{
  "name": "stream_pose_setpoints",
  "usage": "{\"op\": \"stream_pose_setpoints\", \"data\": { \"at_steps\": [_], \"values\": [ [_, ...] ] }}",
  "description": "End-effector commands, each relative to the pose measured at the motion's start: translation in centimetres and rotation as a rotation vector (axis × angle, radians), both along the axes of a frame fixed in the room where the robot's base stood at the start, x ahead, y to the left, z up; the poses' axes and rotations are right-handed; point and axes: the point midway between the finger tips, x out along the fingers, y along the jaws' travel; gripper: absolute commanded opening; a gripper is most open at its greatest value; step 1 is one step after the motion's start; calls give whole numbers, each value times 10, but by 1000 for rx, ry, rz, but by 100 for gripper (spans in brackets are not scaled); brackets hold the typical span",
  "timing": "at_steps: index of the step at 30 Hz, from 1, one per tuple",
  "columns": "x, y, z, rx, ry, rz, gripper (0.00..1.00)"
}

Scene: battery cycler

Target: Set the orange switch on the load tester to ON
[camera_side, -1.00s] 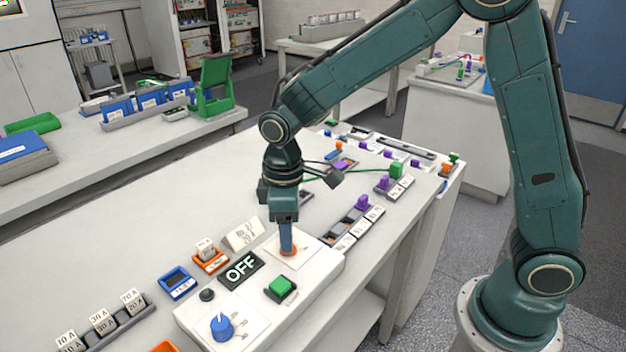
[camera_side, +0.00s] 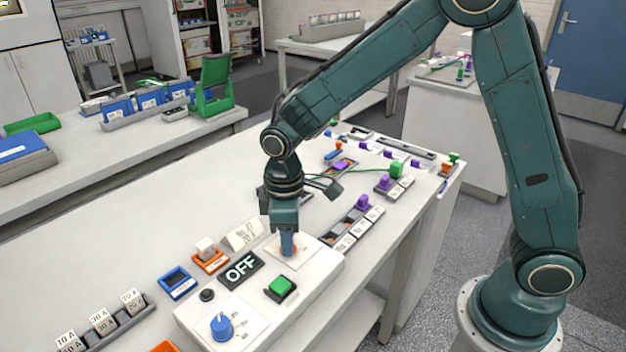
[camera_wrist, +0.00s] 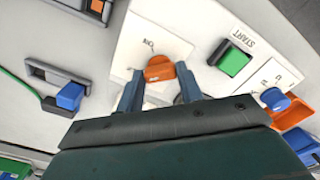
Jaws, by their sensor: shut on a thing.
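The load tester (camera_side: 322,266) is a white box on the bench with a black display (camera_side: 240,268) reading OFF. Its orange switch (camera_wrist: 160,70) sits on a pale plate, with an ON mark beside it in the wrist view. My gripper (camera_side: 288,250) points straight down over the switch. In the wrist view its two blue-grey fingers (camera_wrist: 160,84) are closed on either side of the orange knob. In the side view the fingers hide most of the switch. The knob's exact angle is hard to read.
A green START button (camera_wrist: 233,61) and a blue knob (camera_side: 221,326) stand on the same box. A blue holder (camera_side: 176,283), an orange holder (camera_side: 210,261) and a label card (camera_side: 243,234) lie close behind. Rows of purple plugs (camera_side: 362,203) stand farther right.

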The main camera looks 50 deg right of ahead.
Motion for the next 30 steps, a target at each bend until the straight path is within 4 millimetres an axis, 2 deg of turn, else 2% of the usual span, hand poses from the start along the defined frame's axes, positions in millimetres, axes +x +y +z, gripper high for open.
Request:
{"op": "stream_pose_setpoints", "data": {
  "at_steps": [8, 14, 30],
  "values": [
    [0, 0, 0, 0, -1, -52, 14],
    [0, 0, 0, 1, -2, -154, 14],
    [1, 1, 0, 2, -3, -630, 14]
  ]
}}
